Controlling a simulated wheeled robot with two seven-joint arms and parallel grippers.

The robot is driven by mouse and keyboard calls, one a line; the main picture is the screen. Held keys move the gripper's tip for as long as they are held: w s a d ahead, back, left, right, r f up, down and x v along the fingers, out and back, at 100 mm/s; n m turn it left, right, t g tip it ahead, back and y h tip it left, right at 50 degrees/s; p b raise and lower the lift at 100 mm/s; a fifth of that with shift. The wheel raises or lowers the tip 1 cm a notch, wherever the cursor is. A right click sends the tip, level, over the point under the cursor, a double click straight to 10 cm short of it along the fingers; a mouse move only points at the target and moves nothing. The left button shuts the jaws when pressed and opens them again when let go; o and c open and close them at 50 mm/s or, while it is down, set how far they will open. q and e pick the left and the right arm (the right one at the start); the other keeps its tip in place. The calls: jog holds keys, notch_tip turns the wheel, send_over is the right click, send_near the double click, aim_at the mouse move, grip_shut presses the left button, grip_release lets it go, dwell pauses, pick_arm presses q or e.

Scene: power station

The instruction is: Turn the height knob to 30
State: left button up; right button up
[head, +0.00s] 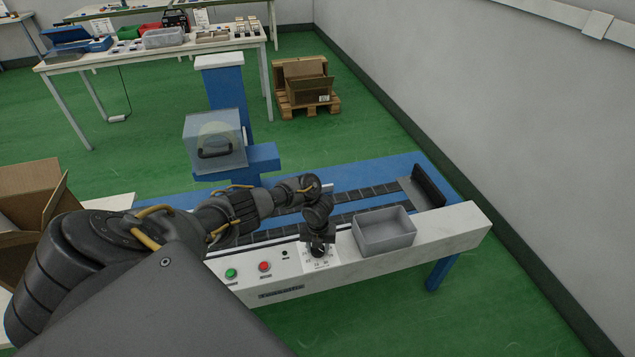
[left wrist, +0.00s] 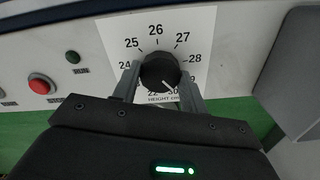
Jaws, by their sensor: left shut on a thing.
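The black height knob (left wrist: 160,70) sits on a white dial plate (left wrist: 187,25) with numbers around it; 24 to 28 read clearly, and 22 and 30 show partly at the bottom. My left gripper (left wrist: 158,86) is shut on the knob, one finger on each side. In the head view my left gripper (head: 318,238) reaches down onto the knob (head: 318,252) on the panel. My right gripper is not in view.
A grey bin (head: 384,238) stands close to the right of the dial. A blue conveyor frame (head: 405,165) lies behind the panel.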

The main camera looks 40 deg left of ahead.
pick_arm(q)
jog(key=shift+w+a+m+b, duration=0.1)
jog(key=shift+w+m+b, duration=0.05)
jog(key=shift+m+b, duration=0.4)
jog(key=shift+w+a+m+b, duration=0.1)
jog(key=shift+m+b, duration=0.25)
jog(key=shift+m, duration=0.3)
jog(key=shift+r+m+b, duration=0.1)
jog(key=shift+m+b, duration=0.2)
jog(key=shift+m, duration=0.1)
jog(key=shift+r, duration=0.1)
jog(key=shift+w, duration=0.1)
jog(key=o, duration=0.6)
jog(key=shift+d, duration=0.1)
jog(key=o, duration=0.3)
jog(key=shift+o, duration=0.5)
jog(key=shift+s, duration=0.2)
